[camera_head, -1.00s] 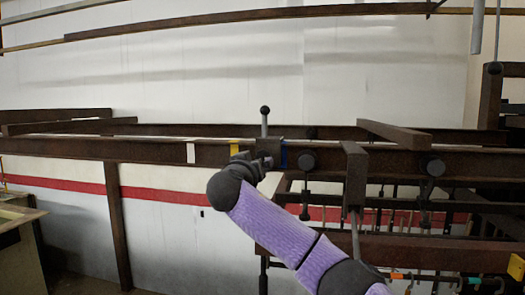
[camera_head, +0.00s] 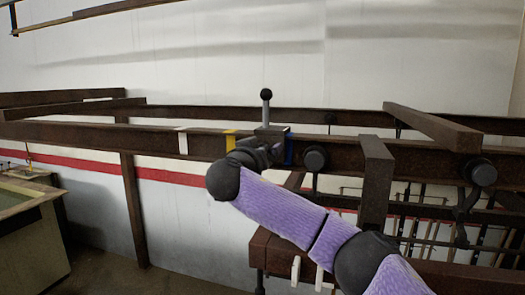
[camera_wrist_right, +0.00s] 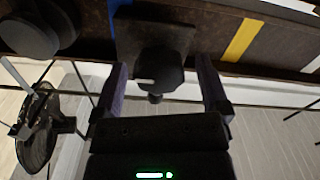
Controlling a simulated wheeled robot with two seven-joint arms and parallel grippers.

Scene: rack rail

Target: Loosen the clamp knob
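The clamp is a dark block (camera_head: 272,131) on the brown rail, with an upright lever ending in a black ball (camera_head: 266,94). In the wrist view, the clamp block (camera_wrist_right: 152,35) carries a dark knob (camera_wrist_right: 160,72) on its near side. My right gripper (camera_wrist_right: 165,92) is open. Its two fingers stand on either side of the knob, with visible gaps. In the head view my right gripper (camera_head: 264,153) is at the clamp's front, and my wrist hides the knob. My left gripper is not in view.
The rail (camera_head: 70,135) bears white (camera_head: 183,142), yellow (camera_head: 230,141) and blue (camera_head: 288,148) marks. A round black piece (camera_head: 315,159) sits right of the clamp. A brown upright beam (camera_head: 376,180) stands further right. A bench (camera_head: 50,203) is at left.

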